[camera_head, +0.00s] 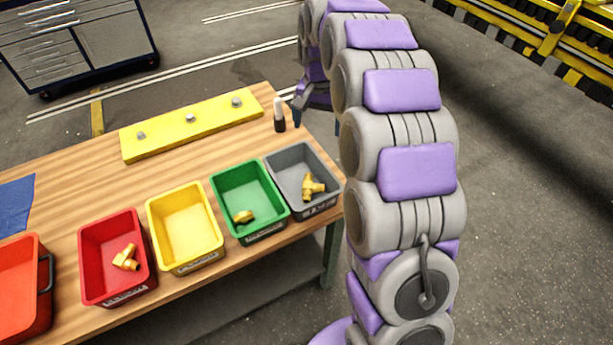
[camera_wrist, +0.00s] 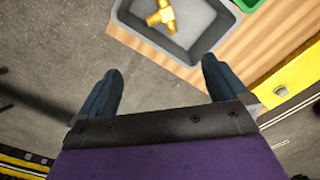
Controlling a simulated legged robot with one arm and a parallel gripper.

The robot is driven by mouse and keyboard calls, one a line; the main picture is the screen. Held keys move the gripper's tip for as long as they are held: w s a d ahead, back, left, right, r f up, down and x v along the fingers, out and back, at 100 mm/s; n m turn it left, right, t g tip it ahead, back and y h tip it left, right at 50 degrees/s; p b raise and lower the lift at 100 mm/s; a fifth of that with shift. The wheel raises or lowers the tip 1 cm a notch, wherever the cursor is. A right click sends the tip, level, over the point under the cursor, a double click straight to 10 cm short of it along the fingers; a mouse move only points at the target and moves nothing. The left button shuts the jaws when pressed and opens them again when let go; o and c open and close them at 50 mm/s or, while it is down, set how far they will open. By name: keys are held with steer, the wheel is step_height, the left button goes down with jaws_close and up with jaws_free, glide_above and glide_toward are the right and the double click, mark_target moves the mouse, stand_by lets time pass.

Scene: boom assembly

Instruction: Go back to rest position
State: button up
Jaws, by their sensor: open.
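My gripper shows in the wrist view (camera_wrist: 158,88) with its two dark blue fingers wide apart and nothing between them. In the head view my arm reaches up and away, and the gripper is mostly hidden behind it near the table's far right corner. In the wrist view the grey bin (camera_wrist: 180,45) with a brass fitting (camera_wrist: 162,15) lies beyond the fingertips. The same grey bin (camera_head: 285,158) stands at the right end of the row of bins in the head view, with the brass fitting (camera_head: 312,186) inside.
The wooden table (camera_head: 60,185) also bears a green bin (camera_head: 243,174) and a red bin (camera_head: 92,236), each with a brass fitting, an empty yellow bin (camera_head: 185,222), an orange-red container (camera_head: 22,290) and a yellow bar (camera_head: 165,135). Open floor (camera_head: 530,200) lies right of my arm.

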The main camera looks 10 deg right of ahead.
steer(key=shift+r, duration=0.65)
steer(key=s+f+n+g, duration=0.1)
steer(key=s+n, duration=0.4)
steer(key=s, duration=3.6)
steer(key=shift+s+a+f+g, duration=0.15)
steer(key=shift+s+a+g, duration=0.15)
steer(key=shift+a+g, duration=0.1)
